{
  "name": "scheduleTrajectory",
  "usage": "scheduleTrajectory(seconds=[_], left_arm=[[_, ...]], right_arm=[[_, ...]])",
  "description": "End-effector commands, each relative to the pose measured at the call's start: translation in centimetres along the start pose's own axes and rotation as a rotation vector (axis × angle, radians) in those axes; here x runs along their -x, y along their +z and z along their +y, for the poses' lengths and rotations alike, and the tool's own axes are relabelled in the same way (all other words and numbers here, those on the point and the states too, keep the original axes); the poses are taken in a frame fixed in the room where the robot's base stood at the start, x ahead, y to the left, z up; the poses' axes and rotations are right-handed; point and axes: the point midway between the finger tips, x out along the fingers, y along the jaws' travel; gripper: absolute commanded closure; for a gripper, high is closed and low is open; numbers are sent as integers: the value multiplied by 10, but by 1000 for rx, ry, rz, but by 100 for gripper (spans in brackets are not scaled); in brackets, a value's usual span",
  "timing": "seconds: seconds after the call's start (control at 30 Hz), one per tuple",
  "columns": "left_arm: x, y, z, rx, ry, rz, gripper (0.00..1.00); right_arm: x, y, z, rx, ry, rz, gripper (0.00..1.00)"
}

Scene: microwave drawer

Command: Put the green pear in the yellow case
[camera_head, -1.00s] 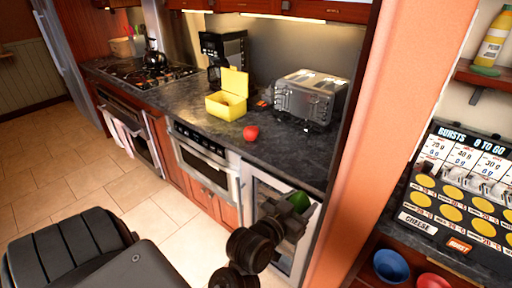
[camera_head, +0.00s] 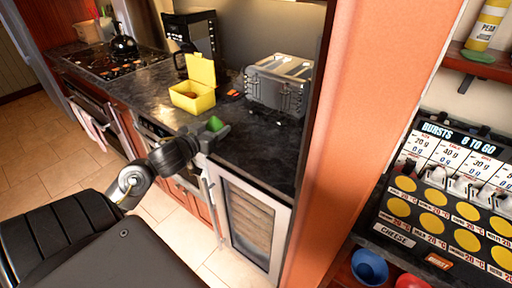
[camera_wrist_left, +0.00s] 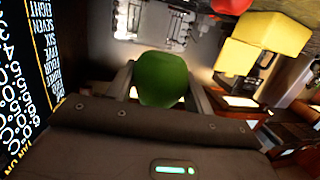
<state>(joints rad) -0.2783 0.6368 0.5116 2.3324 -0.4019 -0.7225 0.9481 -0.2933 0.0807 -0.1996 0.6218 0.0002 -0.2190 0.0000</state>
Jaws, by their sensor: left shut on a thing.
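The green pear (camera_head: 214,124) is between the fingers of my left gripper (camera_head: 211,131), at the counter's front edge. The pear also shows in the left wrist view (camera_wrist_left: 162,80), clasped between both fingers. The yellow case (camera_head: 193,102) stands on the counter with its lid raised, behind and to the left of the pear. Something brownish shows inside it, too small to name. The case is at the upper right in the left wrist view (camera_wrist_left: 272,32). My gripper and pear are apart from the case. My right gripper is not in view.
A silver toaster (camera_head: 279,86) stands right of the case, and a black coffee maker (camera_head: 193,38) behind it. A red round object (camera_wrist_left: 232,5) shows at the top of the left wrist view. A glass-fronted cabinet (camera_head: 250,222) is below the counter.

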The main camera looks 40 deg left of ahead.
Motion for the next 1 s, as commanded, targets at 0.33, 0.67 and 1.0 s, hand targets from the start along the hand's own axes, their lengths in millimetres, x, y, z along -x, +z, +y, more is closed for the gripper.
scheduleTrajectory(seconds=[0.33, 0.67, 1.0], left_arm=[[-37, 15, 13, 14, -14, 3, 75], [-108, 56, 46, 9, -12, -3, 75], [-128, 76, 55, 3, -11, 0, 75]], right_arm=[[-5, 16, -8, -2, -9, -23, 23], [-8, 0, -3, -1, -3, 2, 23], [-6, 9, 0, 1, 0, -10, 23]])
